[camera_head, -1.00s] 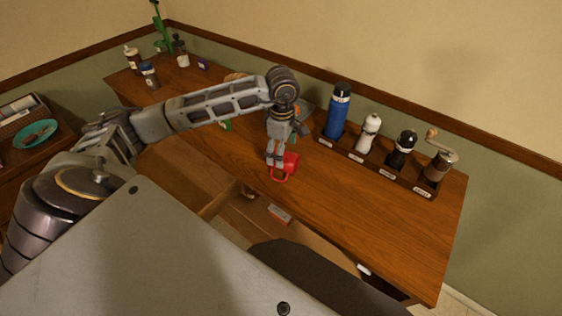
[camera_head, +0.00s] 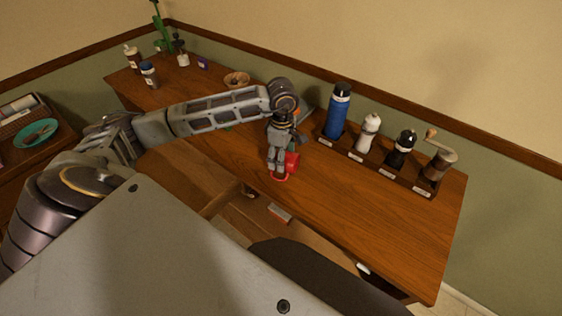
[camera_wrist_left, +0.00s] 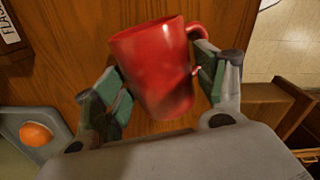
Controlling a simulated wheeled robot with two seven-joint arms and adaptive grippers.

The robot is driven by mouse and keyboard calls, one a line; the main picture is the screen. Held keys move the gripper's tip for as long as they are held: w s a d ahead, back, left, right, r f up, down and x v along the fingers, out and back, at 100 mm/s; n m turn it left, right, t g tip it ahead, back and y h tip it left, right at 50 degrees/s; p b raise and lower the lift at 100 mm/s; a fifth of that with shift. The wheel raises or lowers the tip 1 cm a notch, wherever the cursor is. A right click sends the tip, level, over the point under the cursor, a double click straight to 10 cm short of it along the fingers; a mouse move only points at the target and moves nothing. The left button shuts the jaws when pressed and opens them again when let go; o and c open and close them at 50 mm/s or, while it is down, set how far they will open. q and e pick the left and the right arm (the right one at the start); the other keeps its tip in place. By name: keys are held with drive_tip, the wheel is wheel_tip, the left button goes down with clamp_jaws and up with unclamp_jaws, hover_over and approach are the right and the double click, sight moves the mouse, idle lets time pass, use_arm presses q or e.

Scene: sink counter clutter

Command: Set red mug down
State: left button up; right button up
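The red mug (camera_head: 292,159) is at the middle of the wooden counter, near its front edge, partly hidden by my left gripper (camera_head: 277,168). In the left wrist view the mug (camera_wrist_left: 157,70) lies between the two fingers of my left gripper (camera_wrist_left: 163,88), tilted in the picture. One finger pad is against its left side and the other is by its handle at the right. The gripper looks shut on it. Whether the mug's base touches the counter cannot be told. My right gripper is not in view.
Behind and right stands a labelled rack (camera_head: 374,168) with a blue bottle (camera_head: 338,112), white shaker (camera_head: 368,133), black shaker (camera_head: 403,149) and grinder (camera_head: 437,164). A bowl (camera_head: 237,79) is at the back. An open drawer with a small box (camera_head: 279,213) is below the front edge. The counter right of the mug is clear.

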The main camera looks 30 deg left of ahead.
use_arm(q)
drive_tip(key=c, duration=0.9)
drive_tip(key=shift+o, duration=0.2)
drive_tip(key=shift+r, duration=0.15)
drive_tip(key=shift+r+b, duration=0.3)
drive_tip(key=shift+r, duration=4.6)
